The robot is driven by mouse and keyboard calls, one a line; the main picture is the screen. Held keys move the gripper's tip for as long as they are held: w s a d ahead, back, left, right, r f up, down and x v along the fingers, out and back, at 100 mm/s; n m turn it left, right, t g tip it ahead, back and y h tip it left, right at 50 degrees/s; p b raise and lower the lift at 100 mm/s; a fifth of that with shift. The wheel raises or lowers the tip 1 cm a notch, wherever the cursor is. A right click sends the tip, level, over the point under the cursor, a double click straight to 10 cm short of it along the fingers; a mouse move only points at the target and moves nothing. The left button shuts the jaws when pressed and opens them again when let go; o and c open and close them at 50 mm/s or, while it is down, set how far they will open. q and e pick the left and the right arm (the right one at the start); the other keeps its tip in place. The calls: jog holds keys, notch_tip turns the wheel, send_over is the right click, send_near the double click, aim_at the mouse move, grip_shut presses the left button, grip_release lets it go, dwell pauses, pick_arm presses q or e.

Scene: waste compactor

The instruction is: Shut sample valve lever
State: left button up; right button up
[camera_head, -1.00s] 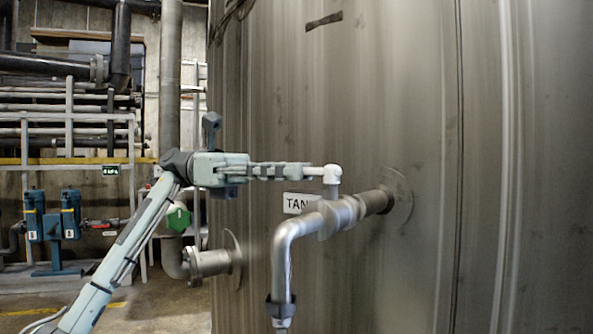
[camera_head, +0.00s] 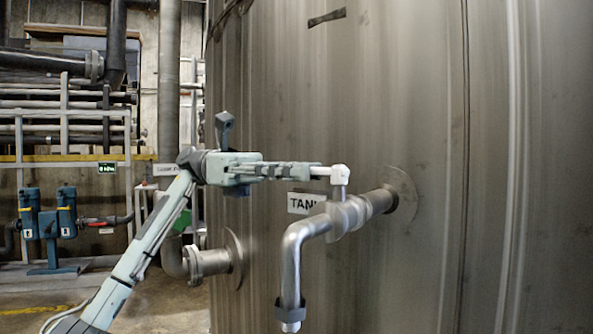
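The sample valve lever (camera_head: 341,175) is a pale, elbow-shaped handle. It stands up from the valve body on the metal sample pipe (camera_head: 349,214), and its arm points left. My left gripper (camera_head: 314,171) comes in level from the left with its fingers together around the end of that arm. The fingers hide the tip of the lever. The pipe leaves the tank wall, runs left and bends down to an open spout (camera_head: 291,315). My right gripper is not in view.
The tall metal tank (camera_head: 420,100) fills the right side. A label (camera_head: 305,203), partly covered, sits behind the valve. A lower flanged pipe (camera_head: 210,262) is below my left arm. Blue pumps (camera_head: 67,212) and pipe racks stand at the far left, with open floor before them.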

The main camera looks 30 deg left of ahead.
pick_arm(q)
jog(key=o, duration=0.4)
jog(key=w+a, duration=0.2)
jog(key=a, duration=0.9)
jog(key=shift+a, duration=0.4)
